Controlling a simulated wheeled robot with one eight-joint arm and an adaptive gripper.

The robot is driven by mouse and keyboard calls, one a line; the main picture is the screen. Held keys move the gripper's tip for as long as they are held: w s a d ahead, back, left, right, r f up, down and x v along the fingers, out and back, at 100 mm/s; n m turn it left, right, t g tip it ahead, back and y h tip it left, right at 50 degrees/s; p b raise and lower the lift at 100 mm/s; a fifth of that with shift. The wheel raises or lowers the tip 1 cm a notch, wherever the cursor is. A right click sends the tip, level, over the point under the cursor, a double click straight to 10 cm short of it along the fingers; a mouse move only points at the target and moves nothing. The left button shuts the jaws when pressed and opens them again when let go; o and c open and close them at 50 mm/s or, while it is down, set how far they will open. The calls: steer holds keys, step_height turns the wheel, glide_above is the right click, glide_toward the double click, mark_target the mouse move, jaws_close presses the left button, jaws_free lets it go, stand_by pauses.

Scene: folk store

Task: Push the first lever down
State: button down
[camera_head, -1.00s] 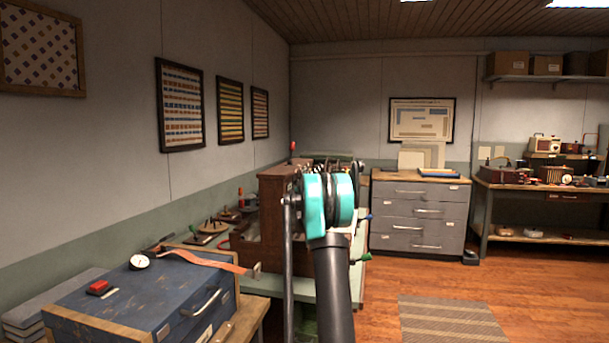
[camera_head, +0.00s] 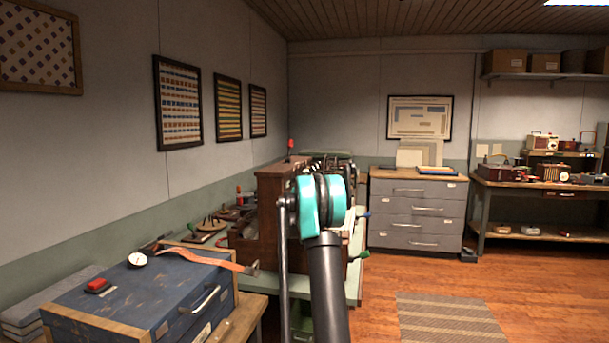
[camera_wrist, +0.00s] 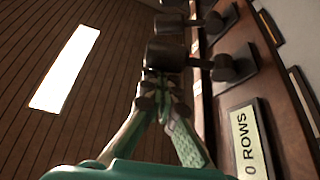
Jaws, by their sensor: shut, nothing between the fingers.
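A brown wooden machine (camera_head: 270,212) stands on a table, partly hidden behind my arm in the head view. A red-knobbed lever (camera_head: 291,145) rises from its top, and a blue-tipped lever (camera_head: 365,214) shows at its right side. In the wrist view, a dark lever knob (camera_wrist: 166,52) is just beyond the fingertips of my gripper (camera_wrist: 160,98). I cannot tell whether they touch. More dark knobs (camera_wrist: 224,69) line the wooden panel at right, beside a label reading "0 ROWS" (camera_wrist: 248,140). My gripper is shut and empty. Which lever is first is unclear.
A blue trunk (camera_head: 135,292) with a gauge and orange strap on it stands at the lower left. A grey drawer cabinet (camera_head: 417,213) and a workbench (camera_head: 540,190) stand along the back. The wooden floor at right is open, with a striped rug (camera_head: 450,318).

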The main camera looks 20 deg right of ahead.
steer(key=shift+s+d+f+m+g+h, duration=0.1)
steer(key=shift+f+m+g+h, duration=0.3)
steer(key=shift+f+m+h, duration=0.55)
steer(key=shift+s+d+f+m+g+h, duration=0.1)
steer(key=shift+f+m+g+h, duration=0.4)
steer(key=shift+m, duration=0.9)
steer(key=shift+f+m+g+h, duration=0.3)
steer(key=shift+f+m+h, duration=0.15)
steer(key=shift+f+m, duration=0.6)
step_height(320, 180, up, 4)
steer(key=s+d, duration=0.2)
steer(key=w+a+v, duration=0.1)
steer(key=a+v, duration=0.1)
steer(key=v, duration=0.8)
steer(key=shift+r, duration=0.15)
steer(key=shift+w, duration=0.1)
